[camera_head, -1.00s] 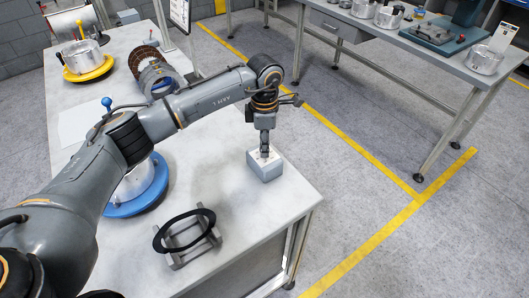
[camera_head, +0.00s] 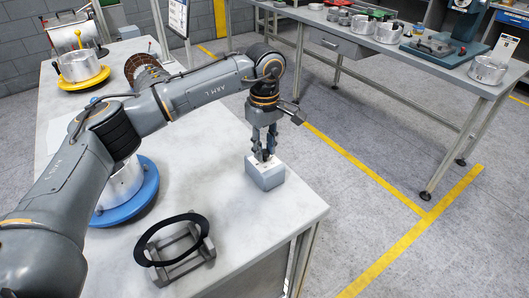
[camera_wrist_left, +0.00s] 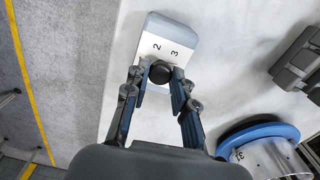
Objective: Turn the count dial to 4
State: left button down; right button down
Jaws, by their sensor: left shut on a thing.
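The count dial is a small grey-blue box (camera_head: 265,179) with a white top, near the right edge of the pale workbench. In the left wrist view the box (camera_wrist_left: 180,31) shows the digits 2 and 3 on its white face. A dark round knob (camera_wrist_left: 160,72) sits on that face. My left gripper (camera_head: 262,156) points down over the box. In the left wrist view its fingers (camera_wrist_left: 160,76) are shut on the knob, one on each side. The rest of the dial face and any pointer are hidden. My right gripper is not in view.
On the same workbench (camera_head: 228,258), a black ring (camera_head: 149,232) rests on a grey stand. A metal cylinder on a blue round base (camera_head: 152,192) is partly behind my arm. A pot on a yellow base (camera_head: 90,83) stands farther back. Another bench (camera_head: 455,88) is across the aisle.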

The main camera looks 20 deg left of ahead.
aim_at(265, 151)
pick_arm(q)
jog(key=shift+m+b, duration=0.6)
jog(key=shift+m, duration=1.1)
jog(key=shift+r, duration=0.1)
jog(key=c, duration=1.1)
grip_release()
notch_tip(265, 151, up, 12)
